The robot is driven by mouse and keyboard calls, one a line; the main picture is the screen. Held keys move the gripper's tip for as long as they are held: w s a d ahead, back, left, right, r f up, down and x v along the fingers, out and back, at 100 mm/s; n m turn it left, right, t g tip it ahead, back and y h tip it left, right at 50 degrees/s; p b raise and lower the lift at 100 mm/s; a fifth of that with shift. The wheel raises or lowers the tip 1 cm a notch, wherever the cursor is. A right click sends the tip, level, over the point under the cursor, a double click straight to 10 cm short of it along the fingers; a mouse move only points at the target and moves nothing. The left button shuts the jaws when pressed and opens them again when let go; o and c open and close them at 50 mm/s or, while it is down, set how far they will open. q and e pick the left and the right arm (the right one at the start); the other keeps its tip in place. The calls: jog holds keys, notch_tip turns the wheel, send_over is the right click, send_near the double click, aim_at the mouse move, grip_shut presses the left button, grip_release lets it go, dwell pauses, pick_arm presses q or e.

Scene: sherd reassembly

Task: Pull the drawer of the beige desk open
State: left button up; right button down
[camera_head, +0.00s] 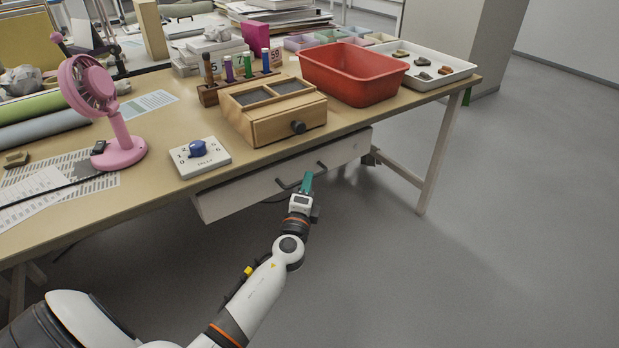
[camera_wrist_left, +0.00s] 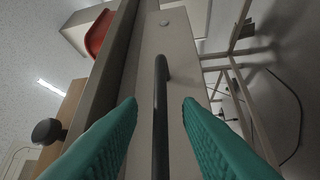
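The beige desk (camera_head: 365,118) has a pale drawer (camera_head: 245,190) under its top, with a dark bar handle (camera_head: 290,184) on its front. In the left wrist view the handle (camera_wrist_left: 160,110) runs between the two green fingers, with a gap on both sides. My left gripper (camera_head: 307,180) is at the drawer front, open around the handle. In the left wrist view my left gripper (camera_wrist_left: 160,105) shows its fingers apart. The drawer front stands out somewhat from under the desk edge; how far it is open is hard to tell. My right gripper is not in view.
On the desk are a pink fan (camera_head: 124,145), a dial box (camera_head: 200,158), a small wooden box with a dark knob (camera_head: 272,122), a red bin (camera_head: 355,85) and a white tray (camera_head: 455,70). A desk leg (camera_head: 440,155) stands at right. The floor in front is clear.

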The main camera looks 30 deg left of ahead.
pick_arm(q)
jog(key=shift+x, duration=1.4)
jog(key=shift+c, duration=0.5)
grip_shut()
